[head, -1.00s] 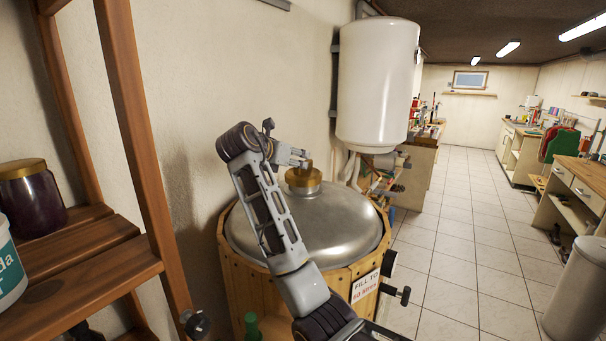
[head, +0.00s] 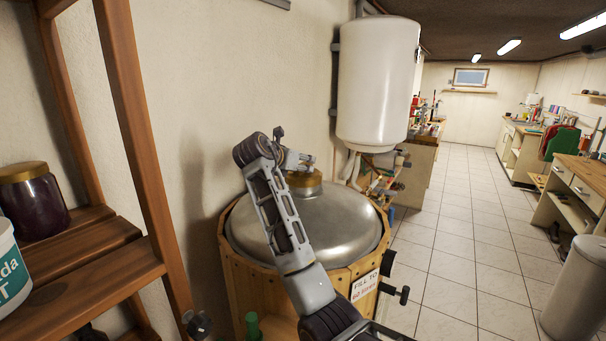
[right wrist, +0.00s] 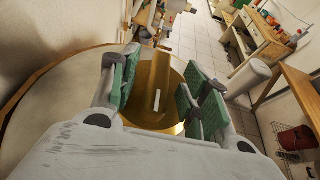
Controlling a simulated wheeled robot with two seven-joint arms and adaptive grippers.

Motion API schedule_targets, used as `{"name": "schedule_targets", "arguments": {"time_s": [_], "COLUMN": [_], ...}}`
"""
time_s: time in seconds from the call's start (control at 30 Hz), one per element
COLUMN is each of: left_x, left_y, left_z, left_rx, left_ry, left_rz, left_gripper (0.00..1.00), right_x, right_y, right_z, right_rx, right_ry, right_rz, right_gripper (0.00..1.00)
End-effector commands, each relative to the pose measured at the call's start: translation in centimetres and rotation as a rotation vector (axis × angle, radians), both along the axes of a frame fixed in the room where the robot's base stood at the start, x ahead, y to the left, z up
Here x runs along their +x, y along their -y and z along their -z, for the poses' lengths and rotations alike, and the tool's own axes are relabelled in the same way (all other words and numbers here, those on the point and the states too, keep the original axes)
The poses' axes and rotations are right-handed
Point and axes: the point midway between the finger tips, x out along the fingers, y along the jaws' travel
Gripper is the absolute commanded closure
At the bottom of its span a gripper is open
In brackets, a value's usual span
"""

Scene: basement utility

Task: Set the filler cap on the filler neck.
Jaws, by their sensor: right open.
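A brass filler cap with a raised grip (right wrist: 162,82) lies between my right gripper's green finger pads in the right wrist view. My right gripper (head: 303,163) is open, and gaps show between the pads and the grip. A wide round brass piece (head: 304,185) stands on top of the domed metal lid (head: 345,218) in the head view. The cap appears to be over the filler neck there, but I cannot tell neck from cap rim or see how it sits. My gripper partly hides its top. My left gripper is not in view.
The lid covers a wooden barrel-like tank (head: 240,285) with a fill sign (head: 364,285) and black knobs. A wooden shelf (head: 85,265) with a jar (head: 32,203) stands at left. A white boiler (head: 377,85) hangs behind.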

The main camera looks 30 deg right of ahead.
Motion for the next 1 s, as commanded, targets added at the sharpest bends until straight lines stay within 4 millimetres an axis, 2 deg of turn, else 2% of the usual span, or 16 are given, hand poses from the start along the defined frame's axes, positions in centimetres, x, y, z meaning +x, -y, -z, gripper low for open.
{"name": "schedule_targets", "arguments": {"time_s": [0.3, 0.67, 1.0], "left_x": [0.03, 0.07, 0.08], "left_y": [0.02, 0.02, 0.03], "left_z": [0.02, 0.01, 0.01], "left_rx": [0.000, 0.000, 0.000], "left_ry": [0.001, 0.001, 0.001], "left_rz": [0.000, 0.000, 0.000], "left_gripper": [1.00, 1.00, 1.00], "right_x": [-0.01, -0.02, -0.03], "right_y": [0.00, -0.01, -0.01], "right_z": [0.00, -0.02, -0.12], "right_rx": [0.000, 0.000, 0.000], "right_ry": [0.000, 0.000, 0.001], "right_rz": [0.000, 0.000, 0.000], "right_gripper": [0.54, 0.99, 1.00]}}
